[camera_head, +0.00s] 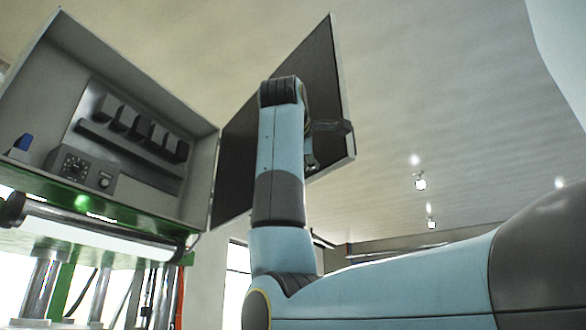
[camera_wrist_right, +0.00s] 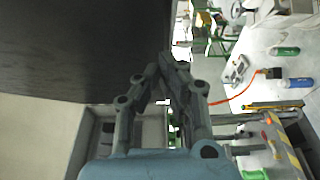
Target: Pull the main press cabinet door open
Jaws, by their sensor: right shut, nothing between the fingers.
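The press cabinet (camera_head: 205,175) is an open grey box at the left of the head view. Its door (camera_head: 325,65), a dark panel with a pale edge, stands swung wide open to the right of the box. My right arm rises in front of the door and hides part of it. My right gripper (camera_wrist_right: 163,68) is shut and empty in the wrist view, beside the dark door panel (camera_wrist_right: 80,50). In the head view my right wrist largely hides the gripper, and I cannot tell whether it touches the door. My left gripper is not in view.
Inside the cabinet are a row of dark switches (camera_head: 130,125) and a control box with a dial (camera_head: 80,172). A metal roller and columns (camera_head: 45,280) stand below.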

